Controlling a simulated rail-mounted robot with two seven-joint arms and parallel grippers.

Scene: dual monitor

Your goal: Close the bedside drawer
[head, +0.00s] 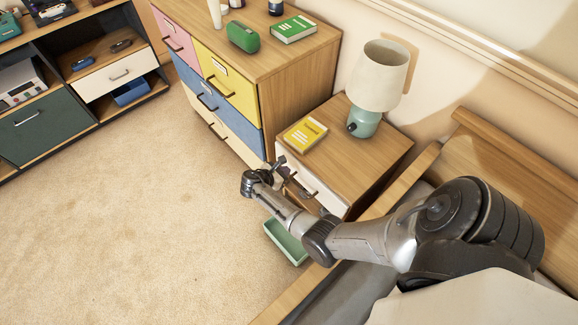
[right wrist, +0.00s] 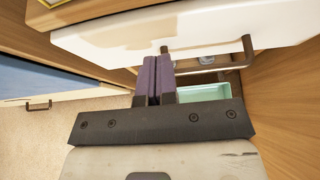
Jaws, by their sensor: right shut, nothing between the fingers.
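The bedside table (head: 372,160) stands between the dresser and the bed. Its white drawer front (head: 325,190) is partly hidden behind my right arm in the head view. In the right wrist view the white drawer front (right wrist: 130,38) spans the top, with a dark bar handle (right wrist: 247,50) below it. I cannot tell exactly how far the drawer stands out. My right gripper (head: 281,163) is in front of the drawer, near its handle. Its purple fingers (right wrist: 158,75) are together and empty, pointing at the drawer front; contact is unclear. My left gripper is not in view.
A lamp (head: 374,85) and yellow book (head: 305,134) are on the bedside table. A green tray (head: 285,243) is low beneath my arm. The colored dresser (head: 295,88) stands close on the left, the wooden bed frame (head: 300,290) on the right. Open carpet lies left.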

